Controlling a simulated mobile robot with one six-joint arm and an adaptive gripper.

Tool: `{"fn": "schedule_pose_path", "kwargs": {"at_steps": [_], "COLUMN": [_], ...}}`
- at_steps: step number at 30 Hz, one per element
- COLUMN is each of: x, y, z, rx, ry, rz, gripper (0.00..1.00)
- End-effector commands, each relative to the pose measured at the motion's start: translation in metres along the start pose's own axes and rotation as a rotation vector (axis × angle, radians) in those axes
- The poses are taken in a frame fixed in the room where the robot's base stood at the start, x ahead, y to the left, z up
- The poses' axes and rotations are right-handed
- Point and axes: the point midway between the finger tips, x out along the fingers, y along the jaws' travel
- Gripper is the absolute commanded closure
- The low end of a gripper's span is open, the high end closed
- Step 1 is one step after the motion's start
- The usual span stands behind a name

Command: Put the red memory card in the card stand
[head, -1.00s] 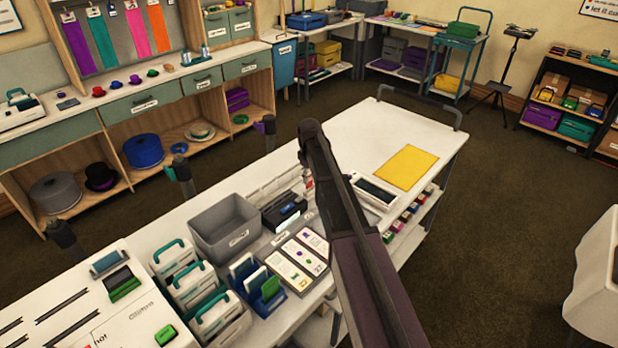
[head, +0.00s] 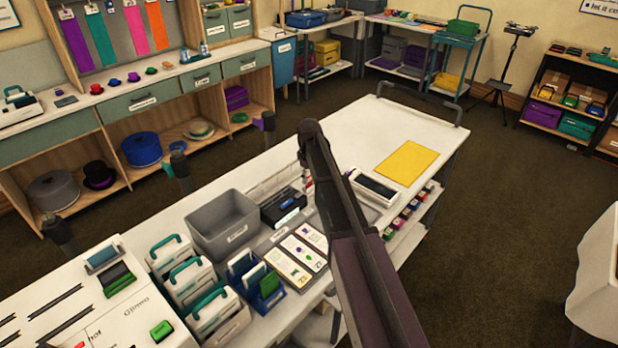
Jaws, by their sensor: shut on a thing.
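My dark arm (head: 345,235) reaches up from the bottom edge and bends above the cart. My gripper does not show; it seems to be behind the arm. I cannot make out the red memory card. A small reddish patch (head: 309,181) shows at the arm's left edge, too small to tell what it is. A blue holder (head: 277,303) at the cart's front has upright white and green pieces in it; I cannot tell if it is the card stand. A black device (head: 272,212) stands behind the row of white picture cards (head: 290,270), with a pale strip at its front.
A grey bin (head: 205,238), white cases with teal handles (head: 163,247) and a white machine (head: 140,312) crowd the cart's left part. A white device with a dark screen (head: 377,187) and a yellow sheet (head: 408,162) lie to the right. The cart's far right end is clear.

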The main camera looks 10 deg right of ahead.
Motion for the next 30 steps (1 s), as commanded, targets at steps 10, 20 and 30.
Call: {"fn": "schedule_pose_path", "kwargs": {"at_steps": [10,20,30], "x": [0.0075,0.0083,0.0082], "y": [-0.0002,-0.0002,-0.0002], "z": [0.0003,0.0003,0.0003], "rx": [0.000,0.000,0.000], "ry": [0.000,0.000,0.000], "rz": [0.000,0.000,0.000], "gripper": [0.72,0.72,0.16]}}
